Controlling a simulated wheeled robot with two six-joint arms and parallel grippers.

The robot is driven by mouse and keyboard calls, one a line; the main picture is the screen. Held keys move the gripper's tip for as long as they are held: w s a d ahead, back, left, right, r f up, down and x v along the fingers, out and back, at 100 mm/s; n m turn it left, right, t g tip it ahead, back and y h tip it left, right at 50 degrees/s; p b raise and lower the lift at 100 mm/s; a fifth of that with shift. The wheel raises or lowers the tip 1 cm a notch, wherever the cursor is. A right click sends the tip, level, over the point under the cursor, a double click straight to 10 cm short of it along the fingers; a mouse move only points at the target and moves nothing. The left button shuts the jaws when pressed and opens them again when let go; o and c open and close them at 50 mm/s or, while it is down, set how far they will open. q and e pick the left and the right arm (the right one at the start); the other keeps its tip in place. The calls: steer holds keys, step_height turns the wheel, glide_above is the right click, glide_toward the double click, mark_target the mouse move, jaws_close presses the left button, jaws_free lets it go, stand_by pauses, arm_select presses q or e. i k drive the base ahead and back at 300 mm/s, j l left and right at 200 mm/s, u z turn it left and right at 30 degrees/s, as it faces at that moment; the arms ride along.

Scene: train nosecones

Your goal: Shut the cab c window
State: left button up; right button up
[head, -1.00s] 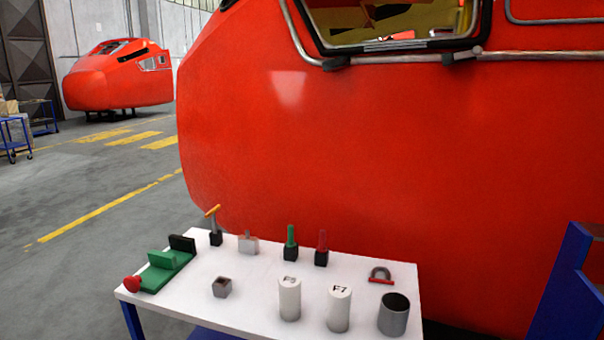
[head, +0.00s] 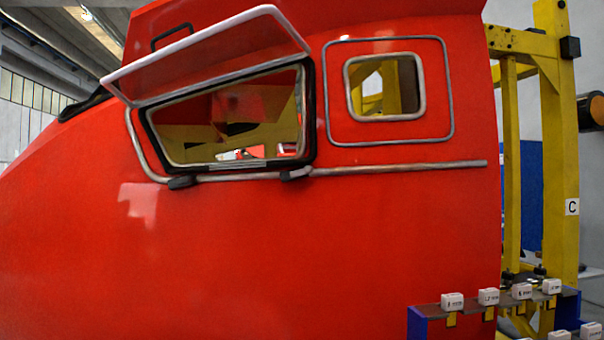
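The cab window (head: 225,48) is a pale-framed pane on the side of the red nosecone (head: 250,250). It is swung up and outward, hinged near its top edge, above a black-rimmed opening (head: 232,118). Through the opening I see the yellowish cab inside. Two dark catches (head: 184,182) and (head: 294,173) sit at the bottom edge of the opening. A sign with the letter C (head: 572,207) is on the yellow stand at the right. Neither of my grippers is in view.
A grey handrail (head: 400,167) runs along the nosecone below the window. A small fixed window (head: 386,87) is to the right. A blue rack (head: 430,322) with several labelled white blocks stands at the lower right, before a yellow frame (head: 556,150).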

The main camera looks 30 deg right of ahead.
mark_target(107, 81)
steer(key=j+z, duration=0.1)
steer(key=z, duration=0.45)
steer(key=i+j+z, duration=0.15)
steer(key=j+z, duration=0.35)
steer(key=j, duration=0.35)
steer(key=j+z, duration=0.5)
steer(key=j, duration=0.4)
